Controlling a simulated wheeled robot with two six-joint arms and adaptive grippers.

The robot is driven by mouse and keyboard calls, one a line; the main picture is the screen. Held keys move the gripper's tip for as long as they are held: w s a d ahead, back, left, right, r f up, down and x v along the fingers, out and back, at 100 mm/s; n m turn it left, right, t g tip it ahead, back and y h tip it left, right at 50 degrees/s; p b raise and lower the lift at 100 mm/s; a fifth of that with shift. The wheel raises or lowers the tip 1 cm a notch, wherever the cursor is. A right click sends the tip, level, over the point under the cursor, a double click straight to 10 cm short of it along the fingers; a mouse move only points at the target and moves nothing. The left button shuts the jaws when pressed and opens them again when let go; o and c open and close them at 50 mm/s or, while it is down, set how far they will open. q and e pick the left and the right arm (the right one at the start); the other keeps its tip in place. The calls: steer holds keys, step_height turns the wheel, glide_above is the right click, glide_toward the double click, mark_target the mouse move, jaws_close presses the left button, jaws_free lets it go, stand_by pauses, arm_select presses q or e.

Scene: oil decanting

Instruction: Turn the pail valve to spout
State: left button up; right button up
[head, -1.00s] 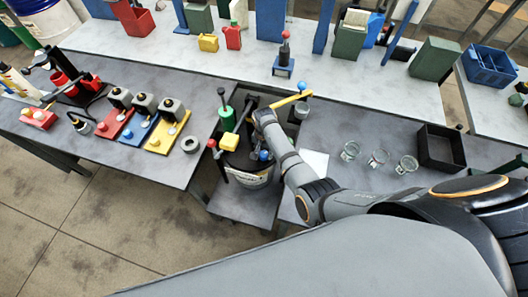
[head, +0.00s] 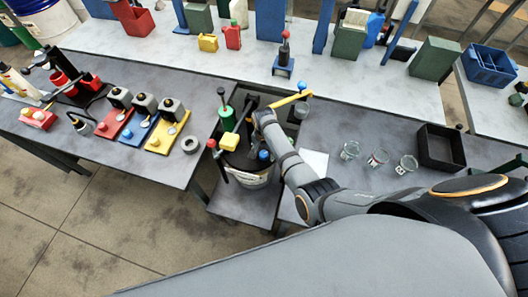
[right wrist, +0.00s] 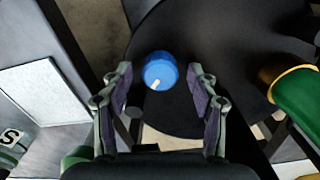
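The pail (head: 250,180) stands in a gap between the benches, with a dark top and a pale label. The blue valve knob (head: 264,155) is on its top. In the right wrist view the knob (right wrist: 160,70) is round, with a short white mark pointing down and left. My right gripper (right wrist: 160,92) is open, one finger on each side of the knob in that view, with visible gaps. I cannot tell how far the fingertips are above it. In the head view my right gripper (head: 260,145) is over the pail, partly hidden by my wrist. My left gripper is not in view.
A green cylinder (head: 226,114), a yellow block (head: 229,141) and a red-ball lever (head: 211,143) crowd the pail's left side. A yellow bar (head: 290,103) lies behind my wrist. Several glass jars (head: 378,157) and a black tray (head: 440,147) stand on the right bench.

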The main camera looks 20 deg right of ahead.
mark_target(264, 153)
step_height(264, 153, up, 12)
stand_by(0.6)
stand_by(0.4)
